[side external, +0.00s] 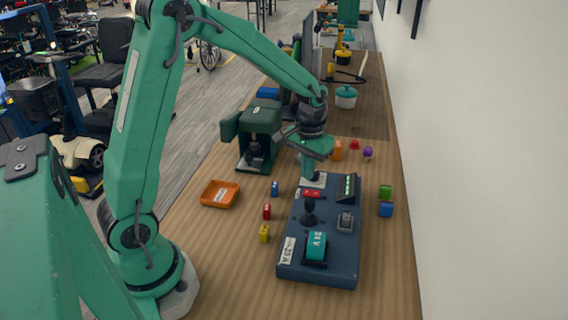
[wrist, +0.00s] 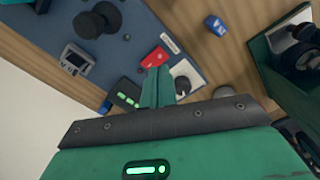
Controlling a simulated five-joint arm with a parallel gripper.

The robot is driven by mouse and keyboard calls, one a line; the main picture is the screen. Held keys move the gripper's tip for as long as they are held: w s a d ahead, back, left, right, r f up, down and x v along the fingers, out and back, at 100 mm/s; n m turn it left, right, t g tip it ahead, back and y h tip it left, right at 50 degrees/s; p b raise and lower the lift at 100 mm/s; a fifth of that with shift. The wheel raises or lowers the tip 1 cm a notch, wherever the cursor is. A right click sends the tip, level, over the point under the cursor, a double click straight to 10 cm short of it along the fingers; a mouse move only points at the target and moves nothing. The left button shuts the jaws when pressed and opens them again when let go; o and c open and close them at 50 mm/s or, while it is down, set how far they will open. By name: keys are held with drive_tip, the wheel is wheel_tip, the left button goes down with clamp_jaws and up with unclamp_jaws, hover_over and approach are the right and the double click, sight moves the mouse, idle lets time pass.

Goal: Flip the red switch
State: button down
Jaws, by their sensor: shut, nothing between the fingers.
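The red switch (side external: 311,193) sits near the far end of a dark blue control panel (side external: 290,262) on the wooden bench. In the wrist view the red switch (wrist: 154,58) lies just beyond my fingertips, beside a small white label. My gripper (side external: 307,180) points down over the far end of the panel, close to the red switch. In the wrist view my gripper (wrist: 157,72) is shut and empty, its tips overlapping the switch's near edge. I cannot tell whether they touch it.
The panel also carries a black joystick (side external: 309,212), a grey switch (side external: 345,221), a teal rocker (side external: 316,246) and a green-lit display (side external: 346,188). Small blocks lie on both sides. An orange tray (side external: 220,194) and a dark green machine (side external: 257,138) stand to the left.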

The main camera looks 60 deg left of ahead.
drive_tip(key=shift+r, duration=1.05)
drive_tip(key=shift+r, duration=0.1)
drive_tip(key=s+d+r+m+t, duration=0.1)
drive_tip(key=s+d+r+t, duration=0.1)
drive_tip(key=s+r, duration=0.4)
drive_tip(key=s+d+r+m+t, duration=0.2)
drive_tip(key=s+r, duration=0.4)
drive_tip(key=s, duration=0.7)
drive_tip(key=shift+s+t, duration=0.2)
drive_tip(key=shift+t, duration=0.6)
drive_tip(key=shift+w+d+r, duration=0.1)
drive_tip(key=shift+w+r, duration=0.05)
drive_tip(key=shift+r, duration=0.05)
